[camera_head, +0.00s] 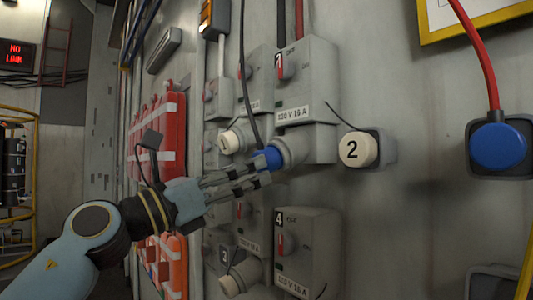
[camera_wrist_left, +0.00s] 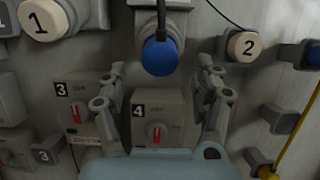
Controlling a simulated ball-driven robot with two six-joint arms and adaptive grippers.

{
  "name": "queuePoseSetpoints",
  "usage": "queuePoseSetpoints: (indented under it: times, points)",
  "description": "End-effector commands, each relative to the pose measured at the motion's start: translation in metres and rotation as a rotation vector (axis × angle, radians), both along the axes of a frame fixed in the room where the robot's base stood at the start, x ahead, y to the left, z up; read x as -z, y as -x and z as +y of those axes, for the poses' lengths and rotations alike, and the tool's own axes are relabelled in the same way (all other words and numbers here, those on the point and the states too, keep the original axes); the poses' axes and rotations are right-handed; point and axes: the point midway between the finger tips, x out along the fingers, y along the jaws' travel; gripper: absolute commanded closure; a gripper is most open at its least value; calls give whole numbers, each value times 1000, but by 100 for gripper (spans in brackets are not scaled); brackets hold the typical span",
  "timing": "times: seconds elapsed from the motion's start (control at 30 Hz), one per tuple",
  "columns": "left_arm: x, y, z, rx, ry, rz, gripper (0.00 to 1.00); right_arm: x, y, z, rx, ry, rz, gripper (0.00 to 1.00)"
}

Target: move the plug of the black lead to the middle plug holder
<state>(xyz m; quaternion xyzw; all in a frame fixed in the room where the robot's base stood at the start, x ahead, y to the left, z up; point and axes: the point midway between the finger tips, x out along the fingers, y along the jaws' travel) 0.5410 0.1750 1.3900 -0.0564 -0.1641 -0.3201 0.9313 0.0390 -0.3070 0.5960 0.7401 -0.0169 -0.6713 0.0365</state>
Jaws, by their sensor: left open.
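The blue plug (camera_head: 268,158) of the black lead (camera_head: 243,80) sits in the grey socket under switch box 2. In the left wrist view the blue plug (camera_wrist_left: 160,56) hangs ahead, with the black lead rising from its top. My left gripper (camera_head: 258,174) is open just in front of the plug. Its fingers stand wide apart, one on each side of the plug in the left wrist view (camera_wrist_left: 161,68), with nothing between them. The middle plug holder (camera_wrist_left: 280,118) is a dark, empty-looking block at right; a holder's edge (camera_head: 490,280) shows at lower right in the head view. My right gripper is out of view.
A red lead's blue plug (camera_head: 498,146) sits in the upper holder. A yellow lead (camera_head: 527,262) hangs at far right. White cap 2 (camera_head: 353,150) hangs right of the socket. Switch box 4 (camera_head: 308,245) juts out below. The wall between socket and holders is mostly bare.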

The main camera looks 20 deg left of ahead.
Motion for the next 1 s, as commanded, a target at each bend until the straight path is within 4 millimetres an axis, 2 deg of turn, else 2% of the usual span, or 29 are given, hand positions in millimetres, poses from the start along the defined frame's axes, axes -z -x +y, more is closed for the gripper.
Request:
queuePoseSetpoints:
  times: [0.03, 0.2, 0.4, 1.0]
  points:
    - [-6, -6, -5, 1, 5, -1, 33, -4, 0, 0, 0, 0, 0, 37]
    - [-12, -21, -17, 1, 3, 0, 33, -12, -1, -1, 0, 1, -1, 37]
    - [-15, -31, -25, 0, 1, 0, 33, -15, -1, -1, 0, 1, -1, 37]
    - [-15, -33, -26, 0, 0, 0, 33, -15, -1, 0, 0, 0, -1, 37]
